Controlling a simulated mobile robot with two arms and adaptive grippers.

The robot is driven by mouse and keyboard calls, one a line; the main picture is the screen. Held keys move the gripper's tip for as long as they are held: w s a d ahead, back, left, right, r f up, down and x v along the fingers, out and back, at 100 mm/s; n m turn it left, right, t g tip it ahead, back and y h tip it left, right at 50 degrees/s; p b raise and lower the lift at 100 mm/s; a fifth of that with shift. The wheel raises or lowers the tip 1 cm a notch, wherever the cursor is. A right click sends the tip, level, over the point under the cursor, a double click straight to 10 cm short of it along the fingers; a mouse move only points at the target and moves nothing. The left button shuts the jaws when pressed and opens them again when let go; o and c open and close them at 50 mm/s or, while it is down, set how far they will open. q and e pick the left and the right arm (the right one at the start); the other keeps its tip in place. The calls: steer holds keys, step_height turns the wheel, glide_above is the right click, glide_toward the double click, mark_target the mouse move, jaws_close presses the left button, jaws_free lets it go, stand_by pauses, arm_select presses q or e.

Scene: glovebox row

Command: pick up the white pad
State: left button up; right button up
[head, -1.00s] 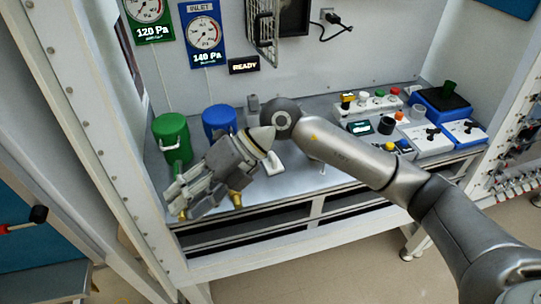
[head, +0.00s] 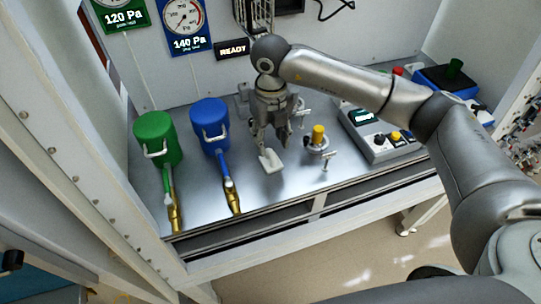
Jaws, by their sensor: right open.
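The white pad (head: 271,162) lies on the grey metal bench top, near the middle of the head view. My right gripper (head: 272,146) points down over it, its fingers apart. The fingertips are just above or at the far end of the pad. I cannot tell whether they touch it. The pad's far end is partly hidden by the fingers. My left gripper is not in view.
A green canister (head: 157,138) and a blue canister (head: 210,126) stand to the left, with brass-ended pipes in front. A yellow-topped fitting (head: 318,137) is close on the right. A control box (head: 371,140) stands further right. Bare bench lies in front of the pad.

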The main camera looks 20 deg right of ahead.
mark_target(271, 151)
steer(key=shift+f, duration=0.3)
step_height(271, 151, down, 3)
steer(key=shift+s+r+p, duration=0.1)
steer(key=shift+p, duration=1.05)
step_height(271, 151, down, 2)
steer(key=shift+f, duration=0.2)
steer(key=c, duration=0.4)
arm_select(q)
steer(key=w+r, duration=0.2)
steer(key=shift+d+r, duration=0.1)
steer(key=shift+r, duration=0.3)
arm_select(e)
jaws_close()
